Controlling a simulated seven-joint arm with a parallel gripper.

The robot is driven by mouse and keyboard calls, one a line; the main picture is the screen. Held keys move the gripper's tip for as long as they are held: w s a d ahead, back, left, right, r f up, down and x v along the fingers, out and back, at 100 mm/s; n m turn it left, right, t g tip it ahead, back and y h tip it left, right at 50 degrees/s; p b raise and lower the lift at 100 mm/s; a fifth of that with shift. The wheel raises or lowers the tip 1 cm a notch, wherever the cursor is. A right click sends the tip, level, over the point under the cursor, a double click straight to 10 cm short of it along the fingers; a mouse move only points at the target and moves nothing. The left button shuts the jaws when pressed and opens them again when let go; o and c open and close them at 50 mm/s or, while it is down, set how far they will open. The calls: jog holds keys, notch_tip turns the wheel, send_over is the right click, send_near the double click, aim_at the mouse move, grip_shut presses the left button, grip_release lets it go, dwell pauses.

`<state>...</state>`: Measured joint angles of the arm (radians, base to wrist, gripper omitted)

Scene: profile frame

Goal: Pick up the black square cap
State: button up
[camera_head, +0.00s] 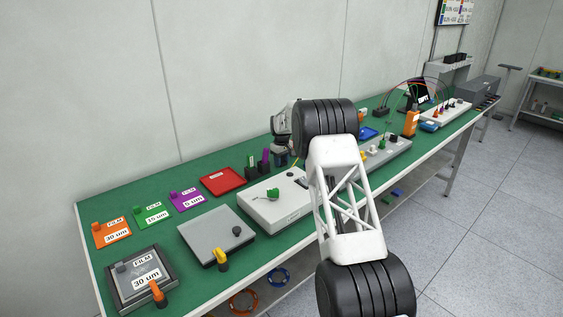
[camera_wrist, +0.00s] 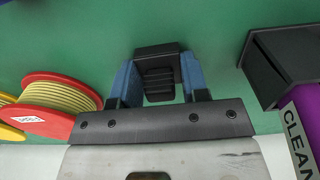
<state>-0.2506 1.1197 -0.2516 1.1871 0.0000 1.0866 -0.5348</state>
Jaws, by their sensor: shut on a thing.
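The black square cap (camera_wrist: 157,51) is between the two blue fingers of my gripper (camera_wrist: 159,78) in the wrist view. The fingers are shut on its left and right sides, and ribbed steps show on its near face. Green surface shows around the cap; I cannot tell whether it touches that surface. In the head view my gripper (camera_head: 281,157) is at the back of the green table, partly hidden by my arm, and the cap cannot be made out there.
In the wrist view a red spool of yellow wire (camera_wrist: 65,92) is close on the left. A purple item labelled CLEAN (camera_wrist: 303,115) with a black end is on the right. In the head view a red tray (camera_head: 222,181) and a white box (camera_head: 280,205) lie nearby.

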jog(key=shift+r, duration=0.15)
jog(key=shift+r, duration=4.85)
